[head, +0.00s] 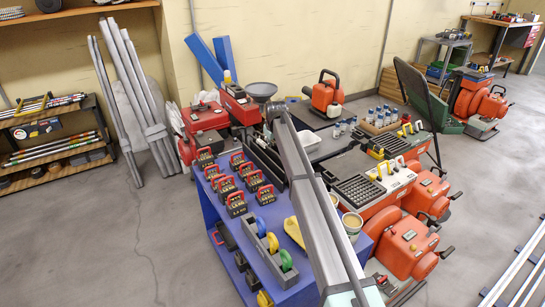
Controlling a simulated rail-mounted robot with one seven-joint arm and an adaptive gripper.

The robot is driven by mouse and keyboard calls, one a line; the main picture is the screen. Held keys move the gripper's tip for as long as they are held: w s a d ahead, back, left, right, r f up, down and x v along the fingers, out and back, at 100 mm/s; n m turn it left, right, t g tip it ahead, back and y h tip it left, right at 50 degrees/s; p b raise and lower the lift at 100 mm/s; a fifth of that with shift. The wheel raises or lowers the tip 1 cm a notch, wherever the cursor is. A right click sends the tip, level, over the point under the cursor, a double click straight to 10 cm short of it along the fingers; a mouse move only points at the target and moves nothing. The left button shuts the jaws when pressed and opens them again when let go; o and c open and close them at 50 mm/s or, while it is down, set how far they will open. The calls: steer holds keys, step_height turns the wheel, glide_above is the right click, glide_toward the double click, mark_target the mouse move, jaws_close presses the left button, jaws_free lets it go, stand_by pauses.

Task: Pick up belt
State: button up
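No belt can be made out for certain. A grey tray on the blue cart (207,212) holds a blue ring (260,226), a green ring (285,262) and another ring between them; I cannot tell whether any is a belt. A pale loop (306,140) lies on the dark bench behind, also too small to identify. My grey arm link crosses the middle of the head view and hides part of the cart and bench. My gripper is not in view.
Several small bottles (382,116) stand on the bench. A shelf (58,150) and leaning grey lengths (130,95) are at left. The floor at front left is clear.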

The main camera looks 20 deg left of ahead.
jaws_close()
stand_by(0.3)
